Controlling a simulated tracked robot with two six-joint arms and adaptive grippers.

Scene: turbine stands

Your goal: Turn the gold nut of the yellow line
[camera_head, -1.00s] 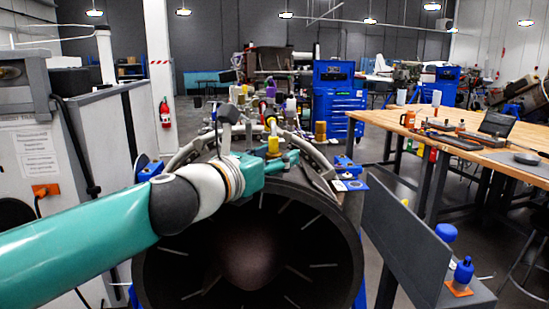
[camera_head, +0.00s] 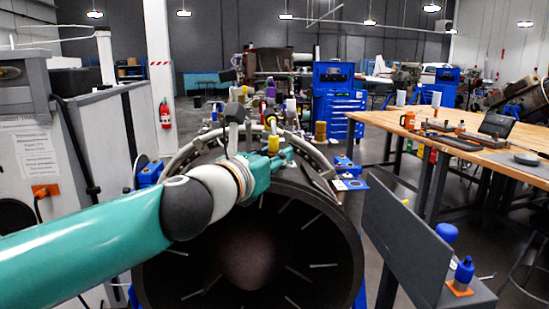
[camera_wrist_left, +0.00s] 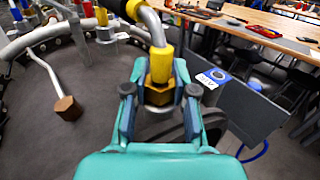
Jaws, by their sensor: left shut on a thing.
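The gold nut (camera_wrist_left: 158,95) sits below the yellow sleeve (camera_wrist_left: 162,64) of a bent grey pipe in the left wrist view. My left gripper (camera_wrist_left: 160,100) is shut on the gold nut, with one finger on each side of it. In the head view, my left gripper (camera_head: 281,159) reaches over the top of the large round engine casing, by the yellow fitting (camera_head: 273,144). The nut itself is hard to make out there, hidden by the gripper. My right gripper is in neither current view.
The dark engine casing (camera_head: 335,225) lies beneath my left arm. A loose pipe end with a bronze hex piece (camera_wrist_left: 68,108) is left of the gripper. Several fittings crowd the engine top. A grey panel (camera_head: 405,240) and a wooden workbench (camera_head: 475,150) stand to the right.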

